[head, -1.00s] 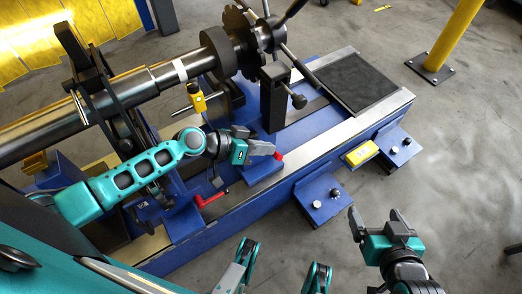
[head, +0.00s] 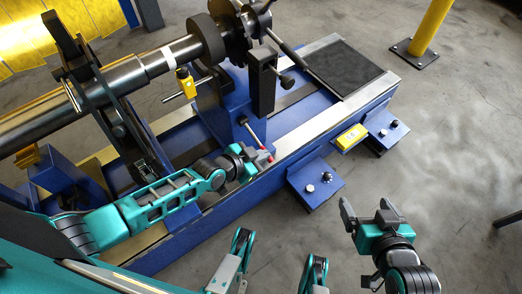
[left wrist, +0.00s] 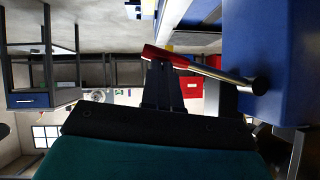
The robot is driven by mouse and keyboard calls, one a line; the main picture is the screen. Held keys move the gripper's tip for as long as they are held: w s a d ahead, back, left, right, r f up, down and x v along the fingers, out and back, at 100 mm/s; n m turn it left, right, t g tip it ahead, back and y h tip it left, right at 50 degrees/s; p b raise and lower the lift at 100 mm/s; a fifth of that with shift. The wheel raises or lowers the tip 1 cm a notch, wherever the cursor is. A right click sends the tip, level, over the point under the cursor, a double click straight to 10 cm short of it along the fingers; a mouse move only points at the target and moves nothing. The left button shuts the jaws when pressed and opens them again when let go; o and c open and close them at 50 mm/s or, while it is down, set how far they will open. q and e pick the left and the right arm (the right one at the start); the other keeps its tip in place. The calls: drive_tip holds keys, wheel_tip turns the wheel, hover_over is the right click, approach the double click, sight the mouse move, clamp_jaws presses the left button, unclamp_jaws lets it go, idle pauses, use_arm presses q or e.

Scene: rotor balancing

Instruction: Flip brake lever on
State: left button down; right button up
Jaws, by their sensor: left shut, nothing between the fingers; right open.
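The brake lever is a metal rod with a red grip (head: 266,156) on the blue machine frame, in the head view. In the left wrist view its red grip (left wrist: 166,56) lies across my fingertips, and its rod runs right to a dark round pivot (left wrist: 260,85). My left gripper (head: 261,162) is shut and empty beside the red grip; its dark fingers (left wrist: 163,70) show in the left wrist view. Whether they touch the grip I cannot tell. My right gripper (head: 367,207) is open and empty, off to the right over the floor.
A large steel shaft (head: 115,80) with a toothed disc lies across the machine at upper left. A yellow-handled clamp (head: 186,84) stands near it.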

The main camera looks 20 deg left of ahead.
use_arm(q)
drive_tip(key=shift+w+f+b, duration=0.1)
drive_tip(key=shift+f+b, duration=0.25)
drive_tip(key=shift+f, duration=0.25)
use_arm(e)
drive_tip(key=shift+f, duration=0.5)
use_arm(q)
drive_tip(key=shift+f, duration=0.1)
use_arm(e)
drive_tip(key=shift+d, duration=0.1)
use_arm(q)
drive_tip(key=shift+d, duration=0.1)
drive_tip(key=d+r+p+v, duration=0.2)
drive_tip(key=p+v, duration=0.5)
drive_tip(key=v, duration=0.6)
drive_tip(key=shift+d+p, duration=0.3)
drive_tip(key=shift+p, duration=0.05)
use_arm(e)
wheel_tip(320, 180, up, 6)
drive_tip(key=s+d, duration=0.1)
drive_tip(key=s, duration=0.1)
drive_tip(key=shift+s+d+f, duration=0.25)
drive_tip(key=shift+w+a+r, duration=0.1)
drive_tip(key=shift+w+r, duration=0.1)
